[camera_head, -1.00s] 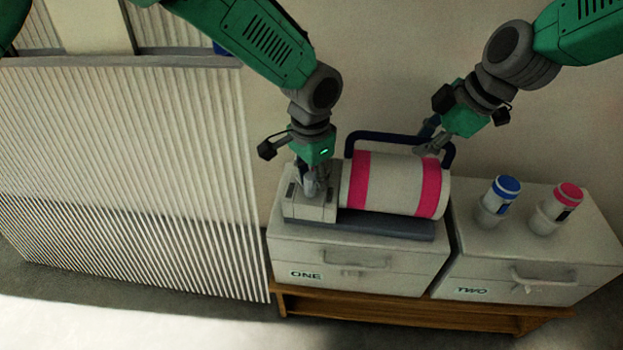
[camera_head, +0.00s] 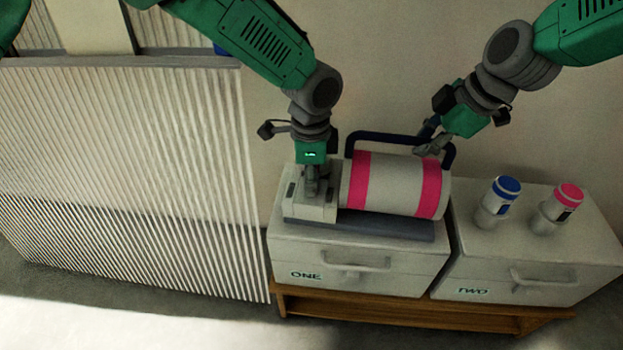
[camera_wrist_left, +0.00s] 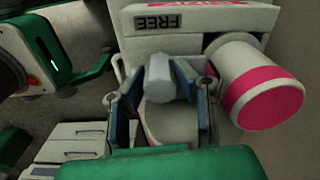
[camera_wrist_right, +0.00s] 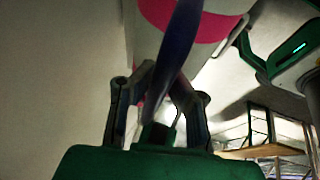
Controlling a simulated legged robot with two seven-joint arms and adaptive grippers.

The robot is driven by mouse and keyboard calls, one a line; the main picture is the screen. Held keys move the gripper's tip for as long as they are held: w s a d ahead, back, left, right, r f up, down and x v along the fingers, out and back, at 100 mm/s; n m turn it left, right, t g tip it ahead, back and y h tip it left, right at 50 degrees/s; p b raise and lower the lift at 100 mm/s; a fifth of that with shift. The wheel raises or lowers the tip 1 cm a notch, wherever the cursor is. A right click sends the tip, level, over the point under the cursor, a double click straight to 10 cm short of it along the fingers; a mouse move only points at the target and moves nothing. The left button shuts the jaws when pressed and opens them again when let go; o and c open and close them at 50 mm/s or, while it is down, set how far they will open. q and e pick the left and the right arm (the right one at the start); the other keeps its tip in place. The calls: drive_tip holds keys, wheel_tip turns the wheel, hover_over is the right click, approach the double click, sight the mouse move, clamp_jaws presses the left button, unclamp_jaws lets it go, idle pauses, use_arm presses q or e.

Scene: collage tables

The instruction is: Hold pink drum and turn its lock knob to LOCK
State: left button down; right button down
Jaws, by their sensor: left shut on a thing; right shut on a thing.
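The pink drum (camera_head: 395,186), white with two pink bands, lies on its side on a dark base; it also shows in the left wrist view (camera_wrist_left: 262,97). My left gripper (camera_head: 312,190) points down at the pale unit at the drum's left end. In the left wrist view its fingers are shut on the grey lock knob (camera_wrist_left: 160,84). A "FREE" label (camera_wrist_left: 158,20) is beyond the knob, with a pink label partly cut off beside it. My right gripper (camera_head: 432,150) is shut on the drum's dark blue handle (camera_wrist_right: 180,45), near its right end.
The drum's base rests on the cabinet marked ONE (camera_head: 345,262). The cabinet marked TWO (camera_head: 550,275) stands to the right, carrying a blue-capped canister (camera_head: 496,203) and a pink-capped canister (camera_head: 557,208). A ribbed pale panel (camera_head: 125,170) fills the left side.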

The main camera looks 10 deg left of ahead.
use_arm(q)
drive_tip(key=shift+a, duration=0.2)
use_arm(e)
drive_tip(key=shift+w+d+r, duration=0.15)
use_arm(q)
drive_tip(key=c, duration=1.3)
unclamp_jaws()
drive_tip(key=shift+d, duration=0.1)
drive_tip(key=shift+r, duration=0.1)
wheel_tip(320, 180, up, 12)
drive_tip(key=shift+d, duration=0.1)
use_arm(e)
drive_tip(key=c, duration=1.6)
unclamp_jaws()
drive_tip(key=shift+o, duration=0.2)
